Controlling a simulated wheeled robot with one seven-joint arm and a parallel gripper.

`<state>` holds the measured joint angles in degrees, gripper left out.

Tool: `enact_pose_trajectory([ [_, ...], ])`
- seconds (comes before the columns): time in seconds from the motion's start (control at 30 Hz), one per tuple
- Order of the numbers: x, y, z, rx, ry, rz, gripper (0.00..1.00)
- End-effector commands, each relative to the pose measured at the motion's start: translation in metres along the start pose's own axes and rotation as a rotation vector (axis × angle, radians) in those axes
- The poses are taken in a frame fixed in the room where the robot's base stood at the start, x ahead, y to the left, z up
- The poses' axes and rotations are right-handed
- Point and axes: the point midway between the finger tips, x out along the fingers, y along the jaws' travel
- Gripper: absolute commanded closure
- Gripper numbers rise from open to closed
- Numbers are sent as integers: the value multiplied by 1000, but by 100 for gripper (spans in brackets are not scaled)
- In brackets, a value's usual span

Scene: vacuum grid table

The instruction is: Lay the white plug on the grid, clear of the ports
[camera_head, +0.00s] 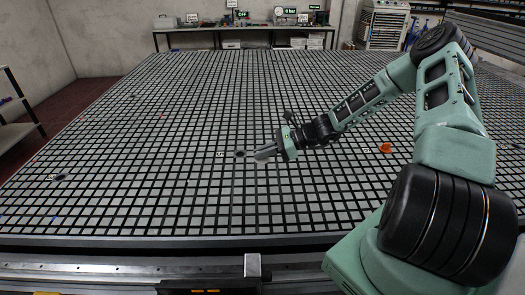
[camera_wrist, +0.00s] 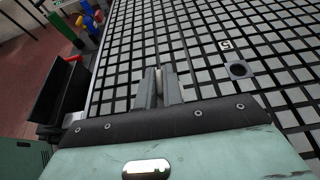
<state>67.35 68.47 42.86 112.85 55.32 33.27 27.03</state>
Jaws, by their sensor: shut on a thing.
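My gripper (camera_head: 262,153) is low over the middle of the grid table (camera_head: 150,140), pointing left. In the wrist view, my gripper (camera_wrist: 159,90) is shut on the white plug (camera_wrist: 159,76), a small pale piece showing between the two grey fingers. The fingers hide most of it, and I cannot tell whether it touches the grid. A dark round port (camera_wrist: 238,70) marked 5 lies to the right of the fingers in the wrist view, apart from the plug. In the head view a dark port (camera_head: 240,154) lies just left of the fingertips.
Another dark port (camera_head: 60,177) is at the left of the grid. An orange piece (camera_head: 385,148) lies right of my gripper. In the wrist view, a black bin (camera_wrist: 60,95) and coloured parts (camera_wrist: 84,22) stand beyond the table's left edge. Much of the grid is bare.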

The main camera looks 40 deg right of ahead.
Motion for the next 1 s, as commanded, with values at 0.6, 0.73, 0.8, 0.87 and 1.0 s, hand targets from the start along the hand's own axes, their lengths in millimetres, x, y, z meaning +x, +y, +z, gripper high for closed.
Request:
enact_pose_trajectory([
  [0.6,26,0,-62,1,0,0,100],
  [0.73,28,0,-67,0,0,0,100],
  [0.8,28,0,-68,0,1,0,100],
  [0.87,28,0,-68,0,1,0,100],
  [1.0,28,0,-67,0,1,0,100],
])
